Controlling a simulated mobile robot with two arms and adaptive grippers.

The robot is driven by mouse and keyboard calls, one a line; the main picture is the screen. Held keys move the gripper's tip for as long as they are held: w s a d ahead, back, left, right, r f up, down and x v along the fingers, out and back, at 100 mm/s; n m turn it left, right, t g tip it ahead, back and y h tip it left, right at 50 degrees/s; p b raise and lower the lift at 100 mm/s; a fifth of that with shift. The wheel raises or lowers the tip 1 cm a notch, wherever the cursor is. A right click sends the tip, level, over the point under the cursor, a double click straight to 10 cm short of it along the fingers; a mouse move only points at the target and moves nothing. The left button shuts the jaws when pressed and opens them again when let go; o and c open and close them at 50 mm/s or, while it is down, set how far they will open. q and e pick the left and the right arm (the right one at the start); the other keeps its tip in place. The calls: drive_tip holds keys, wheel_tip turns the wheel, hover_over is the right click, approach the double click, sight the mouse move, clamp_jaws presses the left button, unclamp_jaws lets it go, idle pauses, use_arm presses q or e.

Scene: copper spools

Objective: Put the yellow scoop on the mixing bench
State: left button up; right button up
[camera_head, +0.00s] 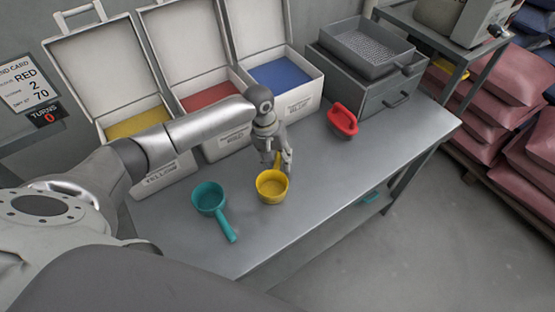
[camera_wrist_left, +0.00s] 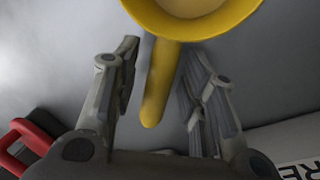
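The yellow scoop (camera_head: 271,187) sits upright on the grey metal table (camera_head: 345,180), its handle pointing back toward the bins. My left gripper (camera_head: 279,165) is down at the handle. In the left wrist view the scoop's bowl (camera_wrist_left: 192,18) is at the top edge, and its handle (camera_wrist_left: 158,90) lies between the fingers of my left gripper (camera_wrist_left: 165,65). The fingers are spread, with a gap visible on both sides of the handle. I cannot tell which surface is the mixing bench. My right gripper is not in view.
Open bins of yellow (camera_head: 138,122), red (camera_head: 209,97) and blue (camera_head: 280,74) powder stand behind. A grey box with a tray (camera_head: 365,48) is at back right. The table's front right is clear.

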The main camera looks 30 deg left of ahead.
use_arm(q)
drive_tip(key=v, duration=1.2)
drive_tip(key=shift+r+b, duration=0.2)
drive_tip(key=shift+b, duration=0.1)
